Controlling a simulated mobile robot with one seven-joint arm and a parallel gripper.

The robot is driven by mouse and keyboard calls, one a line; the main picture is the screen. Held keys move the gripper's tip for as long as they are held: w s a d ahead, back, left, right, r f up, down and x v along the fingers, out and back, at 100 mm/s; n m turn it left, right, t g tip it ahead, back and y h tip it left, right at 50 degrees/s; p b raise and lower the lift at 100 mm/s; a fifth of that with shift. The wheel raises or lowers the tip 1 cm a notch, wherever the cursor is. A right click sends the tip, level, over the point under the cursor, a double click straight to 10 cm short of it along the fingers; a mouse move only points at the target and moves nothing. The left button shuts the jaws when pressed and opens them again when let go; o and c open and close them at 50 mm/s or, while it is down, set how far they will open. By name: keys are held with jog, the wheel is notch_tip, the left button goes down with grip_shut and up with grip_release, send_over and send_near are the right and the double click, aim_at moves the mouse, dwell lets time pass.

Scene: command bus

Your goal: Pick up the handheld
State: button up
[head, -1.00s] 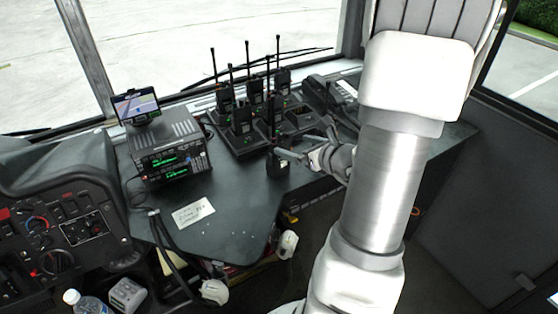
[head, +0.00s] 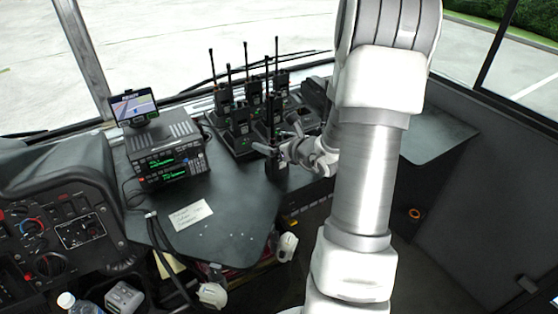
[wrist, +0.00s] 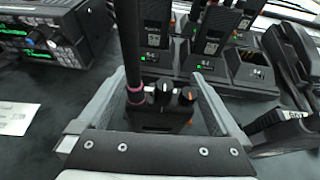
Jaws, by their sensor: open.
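A black handheld radio (head: 275,168) stands upright on the dark desk, in front of the charger rack. In the wrist view its top (wrist: 160,112) shows from above, with an antenna, a purple ring at the antenna base and two knobs, one with an orange mark. My gripper (head: 272,146) is open at the radio's upper part. In the wrist view the fingers of my gripper (wrist: 160,84) lie on either side of the radio, with its top between them. I cannot tell whether they touch it. The radio's lower body is mostly hidden there.
A charger rack (head: 240,150) with several similar upright radios stands close behind. A radio unit (head: 170,160) with a small screen (head: 134,107) on top is to the left. A white card (head: 191,214) lies on the desk's clear front area. A phone-like handset (wrist: 290,55) is to the right.

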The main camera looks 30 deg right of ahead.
jog(key=c, duration=1.5)
jog(key=shift+r, duration=0.15)
jog(key=shift+c, duration=0.2)
notch_tip(320, 180, up, 10)
jog(key=p, duration=0.2)
jog(key=shift+p, duration=0.35)
